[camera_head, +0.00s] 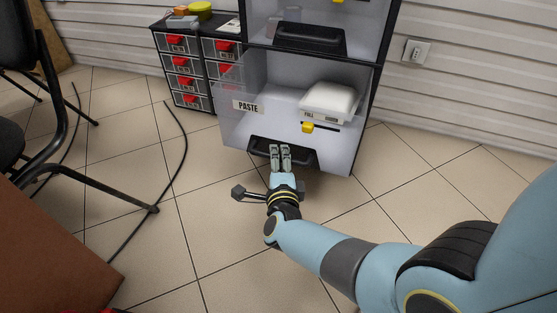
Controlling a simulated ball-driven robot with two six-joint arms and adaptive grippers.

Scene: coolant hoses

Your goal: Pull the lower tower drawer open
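The lower tower drawer (236,125) has a see-through grey front with a "PASTE" label and a black handle (306,160) low on it. A white container (329,102) and a yellow tab (307,127) show through or on the front. My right gripper (280,153) reaches the handle from the front, and its fingers overlap the handle's middle. Whether the fingers are closed around the handle bar is hard to see at this size. My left gripper is out of the picture.
The upper tower drawer with its black handle (309,39) is above. Small red-handled drawers (183,63) stand left of the tower. A black cable (181,160) lies on the tiled floor. A chair (50,110) and brown surface (50,255) are at left. Floor before the tower is clear.

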